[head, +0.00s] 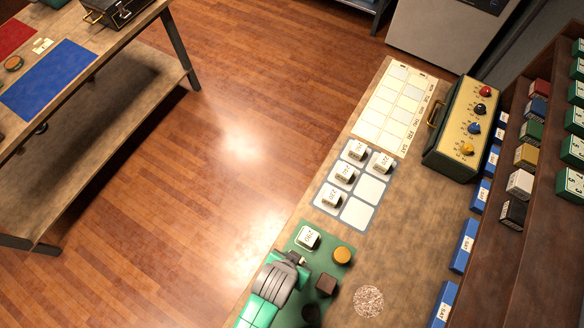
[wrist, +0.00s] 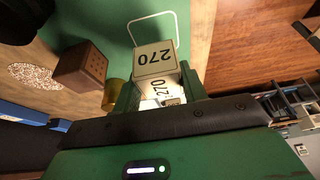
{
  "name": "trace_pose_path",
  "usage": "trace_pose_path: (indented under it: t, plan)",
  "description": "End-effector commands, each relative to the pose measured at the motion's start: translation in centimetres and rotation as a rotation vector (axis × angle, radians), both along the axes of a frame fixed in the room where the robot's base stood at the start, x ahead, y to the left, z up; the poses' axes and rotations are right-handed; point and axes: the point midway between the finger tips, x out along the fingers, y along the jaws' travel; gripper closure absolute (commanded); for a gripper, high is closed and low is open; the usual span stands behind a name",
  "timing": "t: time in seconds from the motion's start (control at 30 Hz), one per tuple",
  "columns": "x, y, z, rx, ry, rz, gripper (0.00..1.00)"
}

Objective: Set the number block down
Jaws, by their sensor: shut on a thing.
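In the head view the block (head: 307,237) is at the mat's upper left, at a white outline, with my arm just below. My fingertips are hard to make out there. I cannot tell whether the block touches the mat.
A brown cube (head: 326,284) and a yellow cylinder (head: 342,256) stand on the mat, close to the block. A grey tray (head: 318,197) holds several white number blocks and has empty cells (head: 371,188). A calendar sheet (head: 392,108) and a knobbed box (head: 465,125) lie farther back.

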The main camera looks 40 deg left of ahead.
Motion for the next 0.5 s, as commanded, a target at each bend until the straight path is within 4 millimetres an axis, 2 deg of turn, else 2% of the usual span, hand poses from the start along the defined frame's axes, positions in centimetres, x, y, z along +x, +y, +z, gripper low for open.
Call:
trace_pose_path:
  t: [0.03, 0.17, 0.5]
  plan:
    - [-0.1, -0.1, -1.8, 0.000, 0.002, 0.000, 0.80]
    - [-0.2, -0.1, -4.0, 0.000, 0.001, 0.000, 0.80]
    - [-0.2, -0.1, -3.6, 0.000, 0.001, 0.000, 0.80]
